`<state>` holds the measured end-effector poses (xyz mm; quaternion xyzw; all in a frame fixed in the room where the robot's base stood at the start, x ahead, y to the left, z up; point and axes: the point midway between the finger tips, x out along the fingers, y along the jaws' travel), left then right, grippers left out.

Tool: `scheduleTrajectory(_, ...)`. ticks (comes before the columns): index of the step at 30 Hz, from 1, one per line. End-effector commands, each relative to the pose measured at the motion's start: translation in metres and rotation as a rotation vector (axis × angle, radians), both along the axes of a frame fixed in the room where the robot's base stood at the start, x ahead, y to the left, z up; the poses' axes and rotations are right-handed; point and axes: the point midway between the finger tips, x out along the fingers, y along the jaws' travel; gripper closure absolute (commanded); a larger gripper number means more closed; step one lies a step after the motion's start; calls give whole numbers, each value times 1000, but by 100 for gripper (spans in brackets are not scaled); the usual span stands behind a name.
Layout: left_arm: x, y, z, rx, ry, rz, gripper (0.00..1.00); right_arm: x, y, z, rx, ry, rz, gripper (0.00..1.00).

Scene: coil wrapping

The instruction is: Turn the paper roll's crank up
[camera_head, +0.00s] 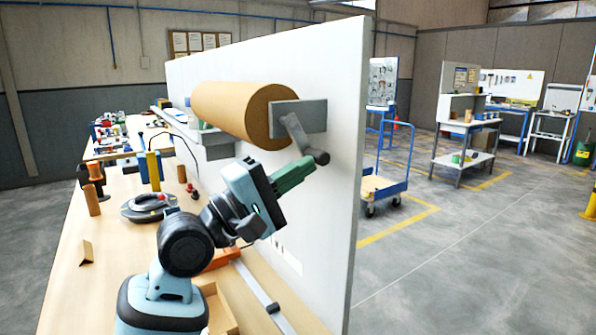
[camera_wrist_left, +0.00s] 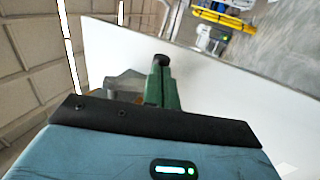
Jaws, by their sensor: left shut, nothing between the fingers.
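The brown paper roll (camera_head: 235,108) is mounted on a tall white panel (camera_head: 330,110), with a grey end bracket (camera_head: 305,117). Its grey crank (camera_head: 293,130) hangs down and to the right from the bracket and ends in a dark knob (camera_head: 318,157). My left gripper (camera_head: 309,164) has its green fingers shut and empty, with the tips just below and beside the knob. In the left wrist view the fingers (camera_wrist_left: 161,72) point at the dark knob (camera_wrist_left: 161,59). I cannot tell whether they touch. My right gripper is not in view.
The wooden bench (camera_head: 85,235) runs along the panel's left side. It holds a round dark device (camera_head: 149,207), an orange-brown cylinder (camera_head: 91,199) and other small items. A blue cart (camera_head: 385,186) stands on the floor beyond the panel.

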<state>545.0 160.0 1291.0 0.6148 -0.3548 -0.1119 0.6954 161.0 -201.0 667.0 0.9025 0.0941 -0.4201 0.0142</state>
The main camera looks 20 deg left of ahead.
Motion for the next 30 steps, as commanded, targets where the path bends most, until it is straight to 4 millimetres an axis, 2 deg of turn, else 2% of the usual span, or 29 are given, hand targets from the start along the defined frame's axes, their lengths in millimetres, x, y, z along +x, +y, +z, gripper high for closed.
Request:
scheduleTrajectory(20, 6, -4, -3, -57, -70, -1, 100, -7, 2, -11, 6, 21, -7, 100)
scheduleTrajectory(30, 16, -11, -4, -160, -197, 0, 100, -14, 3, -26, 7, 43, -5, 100)
